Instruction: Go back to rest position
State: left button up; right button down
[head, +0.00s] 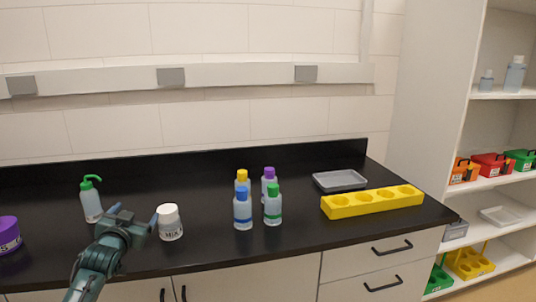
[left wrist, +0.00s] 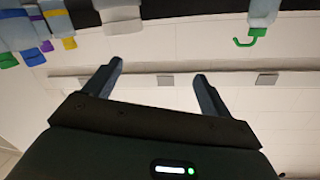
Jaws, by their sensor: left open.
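My left gripper (head: 135,217) is open and empty at the lower left of the head view, in front of the counter's left part. Its two spread fingers also show in the left wrist view (left wrist: 158,88), with nothing between them. In the head view a white jar (head: 170,224) with dark lettering stands just right of the fingers. A wash bottle (head: 92,204) with a green spout stands behind and left of the gripper. My right gripper is in neither view.
Several capped bottles (head: 243,212) stand mid-counter. A yellow rack (head: 372,202) with round holes and a grey tray (head: 340,181) are at the right. A purple container (head: 8,236) is at the left edge. Shelves (head: 500,184) with bins stand far right. The black counter (head: 300,236) has free room near its front.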

pick_arm(q)
jog(key=s+d+f+m+g+h, duration=0.1)
jog(key=s+d+f+g+h, duration=0.1)
jog(key=s+d+f, duration=0.6)
jog(key=s+d+f+g+h, duration=0.15)
jog(key=s+d+f, duration=0.35)
jog(key=s+f, duration=0.65)
jog(key=s+d+f+g+h, duration=0.1)
jog(key=s+d, duration=0.3)
jog(key=s, duration=0.5)
jog(key=s+d+f+g, duration=0.2)
jog(key=s+d+f, duration=0.1)
jog(key=s, duration=0.7)
jog(key=shift+s+d+f+n+h, duration=0.2)
jog(key=shift+d+f+n+h, duration=0.15)
jog(key=shift+f, duration=0.3)
